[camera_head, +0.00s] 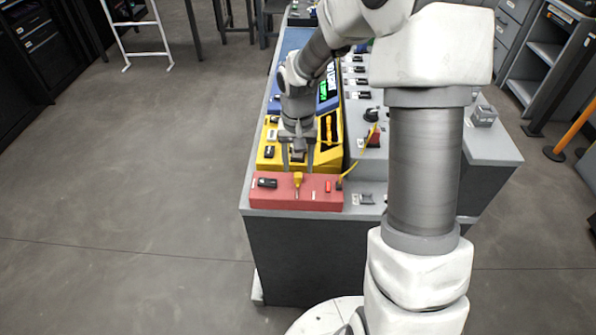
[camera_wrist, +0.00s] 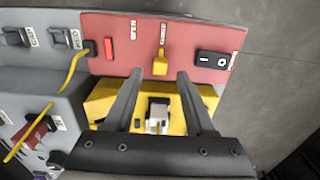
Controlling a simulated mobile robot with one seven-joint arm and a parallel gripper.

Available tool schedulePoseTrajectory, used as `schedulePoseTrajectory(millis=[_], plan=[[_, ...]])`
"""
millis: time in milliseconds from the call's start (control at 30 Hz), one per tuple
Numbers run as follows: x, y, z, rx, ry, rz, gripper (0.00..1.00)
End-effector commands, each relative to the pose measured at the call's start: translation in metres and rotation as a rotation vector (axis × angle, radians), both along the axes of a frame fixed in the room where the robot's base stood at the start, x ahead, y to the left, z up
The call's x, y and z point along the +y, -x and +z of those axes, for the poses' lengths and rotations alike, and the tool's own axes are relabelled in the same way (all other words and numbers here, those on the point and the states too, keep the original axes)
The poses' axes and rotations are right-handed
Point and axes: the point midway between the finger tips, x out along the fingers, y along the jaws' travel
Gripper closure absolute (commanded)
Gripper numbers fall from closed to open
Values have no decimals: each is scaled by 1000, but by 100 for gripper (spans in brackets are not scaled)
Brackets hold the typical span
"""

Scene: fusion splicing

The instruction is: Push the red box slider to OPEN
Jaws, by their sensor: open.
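The red box (camera_head: 315,202) stands at the front end of the bench, and it fills the top of the wrist view (camera_wrist: 190,30). Its yellow slider knob (camera_wrist: 160,63) sits under a small label that I cannot read surely. The OPEN label (camera_wrist: 133,30) is to the left of the knob in the wrist view. The knob also shows in the head view (camera_head: 298,180). My gripper (camera_wrist: 159,75) is open and empty, pointing down near the box's edge with the yellow box. The knob appears between and just beyond the fingertips. I cannot tell any contact.
The red box also bears a black rocker switch (camera_wrist: 213,59) and a red light or button (camera_wrist: 108,48). A yellow cable (camera_wrist: 70,72) runs beside it. The yellow box (camera_head: 268,152) lies behind, then a blue box (camera_head: 327,103). Grey panels with switches are alongside.

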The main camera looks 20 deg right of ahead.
Motion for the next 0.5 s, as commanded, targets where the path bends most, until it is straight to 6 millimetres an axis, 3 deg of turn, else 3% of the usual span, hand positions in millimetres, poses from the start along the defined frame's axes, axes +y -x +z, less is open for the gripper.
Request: schedulePoseTrajectory(millis=[200, 500], plan=[[0, 0, -21, 0, 1, -1, 45], [0, 0, -23, -1, 0, 0, 45]])
